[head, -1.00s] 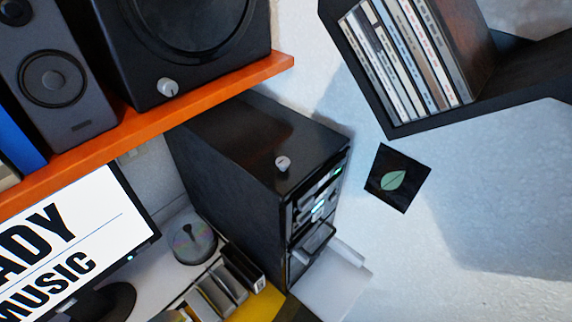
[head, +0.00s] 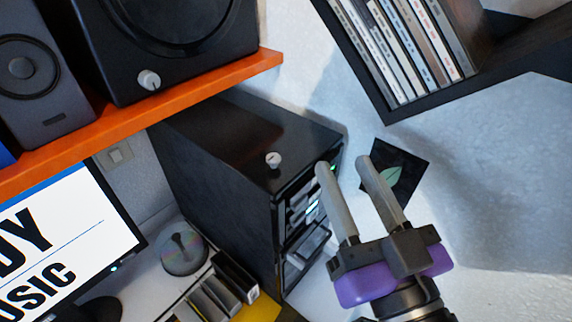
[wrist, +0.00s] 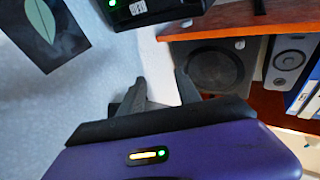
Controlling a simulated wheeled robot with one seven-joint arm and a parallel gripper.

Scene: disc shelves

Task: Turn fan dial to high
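A small white dial (head: 273,160) stands on the top face of the black computer tower (head: 215,215); it looks like the fan dial. A second white knob (head: 149,80) is on the front of the black speaker on the shelf. My gripper (head: 343,165) is open and empty, to the right of the tower dial and apart from it in the picture. Its fingers point up toward the tower's front edge. The open fingers also show in the wrist view (wrist: 160,88), with a dark edge of the tower (wrist: 150,12) above them. The dial is not clear there.
An orange shelf (head: 190,98) with speakers runs above and left of the tower. A dark shelf (head: 482,78) of disc cases hangs at upper right. A leaf card (head: 408,160) is on the wall behind my gripper. A monitor (head: 75,225) and disc spindle (head: 184,250) stand lower left.

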